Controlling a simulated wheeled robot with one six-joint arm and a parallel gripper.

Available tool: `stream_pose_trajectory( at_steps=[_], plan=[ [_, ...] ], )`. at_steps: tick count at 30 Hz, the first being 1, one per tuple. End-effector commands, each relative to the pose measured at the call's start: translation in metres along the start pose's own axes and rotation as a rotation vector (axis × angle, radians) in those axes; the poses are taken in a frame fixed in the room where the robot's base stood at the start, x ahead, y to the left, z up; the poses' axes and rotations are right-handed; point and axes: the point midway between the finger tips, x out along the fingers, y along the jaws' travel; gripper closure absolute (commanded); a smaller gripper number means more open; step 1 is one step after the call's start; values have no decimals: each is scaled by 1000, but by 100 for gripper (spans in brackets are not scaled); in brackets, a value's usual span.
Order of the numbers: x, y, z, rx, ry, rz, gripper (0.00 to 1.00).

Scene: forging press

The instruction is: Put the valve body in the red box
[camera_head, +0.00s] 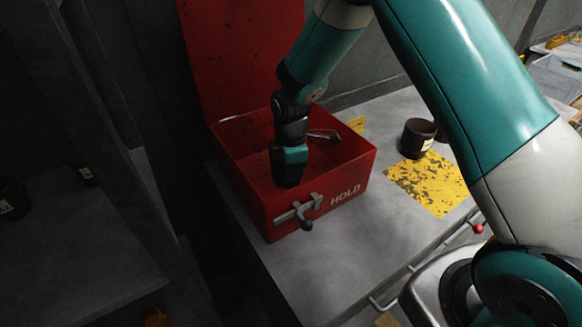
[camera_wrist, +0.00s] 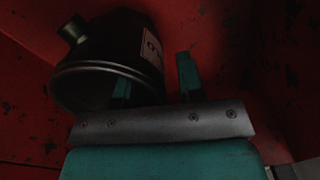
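The red box (camera_head: 350,184), marked HOLD, stands on the grey table with its lid (camera_head: 225,50) raised. My gripper (camera_head: 288,180) points down inside it. In the wrist view, the dark valve body (camera_wrist: 95,85), with a round stub on its side and a pale label, is tilted inside the red box. The two teal fingers of my gripper (camera_wrist: 156,84) are apart. One finger shows at the valve body's round end, the other past its labelled side with a gap. The valve body cannot be made out in the head view.
A dark cup-shaped part (camera_head: 418,139) with a label stands at the edge of a worn yellow patch (camera_head: 435,185), right of the box. The box has a front latch (camera_head: 300,208). Grey table (camera_head: 325,265) lies clear in front.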

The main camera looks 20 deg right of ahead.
Motion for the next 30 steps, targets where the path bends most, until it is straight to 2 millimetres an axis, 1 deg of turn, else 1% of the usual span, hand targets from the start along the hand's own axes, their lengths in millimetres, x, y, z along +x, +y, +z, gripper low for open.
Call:
stream_pose_trajectory(
  at_steps=[5,8,11,18,21,25,28,29,30],
  plan=[
    [-5,0,0,0,0,1,65],
    [-16,1,0,0,1,4,65],
    [-36,1,0,0,2,6,65],
    [-89,1,0,0,2,6,65],
    [-106,1,0,0,1,4,65],
    [-119,0,0,1,1,2,65],
    [-132,-9,-2,33,15,5,65],
    [-137,-16,-4,55,25,6,65],
    [-146,-27,-6,94,43,7,65]
  ],
)
